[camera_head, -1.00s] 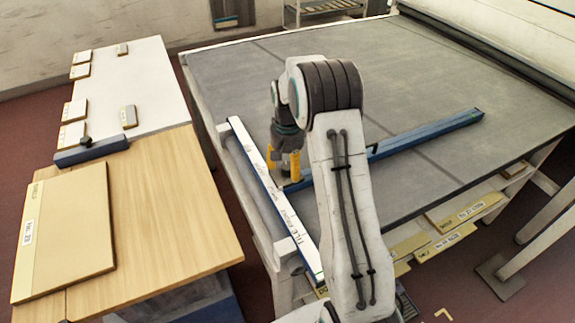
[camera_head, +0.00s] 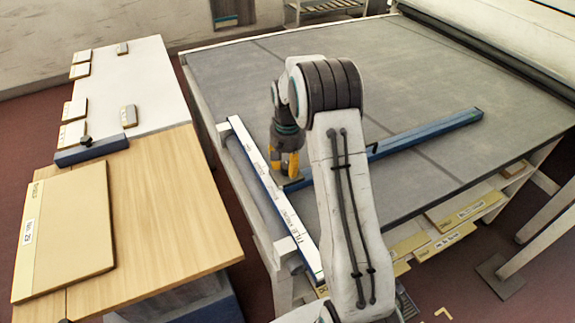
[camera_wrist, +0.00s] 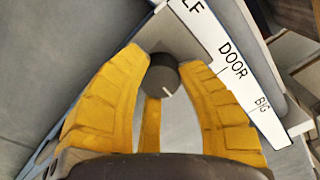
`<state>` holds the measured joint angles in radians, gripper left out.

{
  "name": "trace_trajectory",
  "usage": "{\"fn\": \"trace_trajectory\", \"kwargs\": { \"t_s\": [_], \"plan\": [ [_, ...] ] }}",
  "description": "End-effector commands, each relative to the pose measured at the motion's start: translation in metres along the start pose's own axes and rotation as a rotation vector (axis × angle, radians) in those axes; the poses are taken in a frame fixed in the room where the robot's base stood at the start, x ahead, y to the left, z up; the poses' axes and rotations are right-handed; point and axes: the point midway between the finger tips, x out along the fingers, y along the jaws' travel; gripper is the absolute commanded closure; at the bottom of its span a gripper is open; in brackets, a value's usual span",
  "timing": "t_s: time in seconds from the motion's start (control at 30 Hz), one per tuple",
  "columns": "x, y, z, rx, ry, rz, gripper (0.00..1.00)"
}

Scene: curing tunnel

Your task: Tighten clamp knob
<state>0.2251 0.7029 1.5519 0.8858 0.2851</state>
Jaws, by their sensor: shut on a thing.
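In the wrist view a round black clamp knob (camera_wrist: 160,76) with a white line on its face sits between the yellow fingers of my gripper (camera_wrist: 163,88). The fingers are shut on its sides. Grey metal (camera_wrist: 165,38) shows just beyond the knob. In the head view my gripper (camera_head: 285,164) is low over the near left corner of the big grey table (camera_head: 330,80), beside the white labelled strip (camera_head: 262,180). The knob is hidden there.
The strip in the wrist view (camera_wrist: 228,62) reads "DOOR" and "BIG". A blue bar (camera_head: 425,132) crosses the table to the right. A wooden bench (camera_head: 180,220) at left holds a board (camera_head: 75,235) and a short blue bar (camera_head: 92,150) with a black knob. The far tabletop is clear.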

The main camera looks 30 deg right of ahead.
Motion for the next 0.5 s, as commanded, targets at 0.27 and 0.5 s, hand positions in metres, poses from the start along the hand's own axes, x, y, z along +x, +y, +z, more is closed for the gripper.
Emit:
{"fn": "trace_trajectory", "kwargs": {
  "t_s": [0.27,0.5],
  "plan": [
    [0.0017,0.0002,0.0005,0.020,-0.002,0.001,0.98],
    [0.0030,0.0003,0.0006,0.140,-0.003,0.001,0.98]
  ]
}}
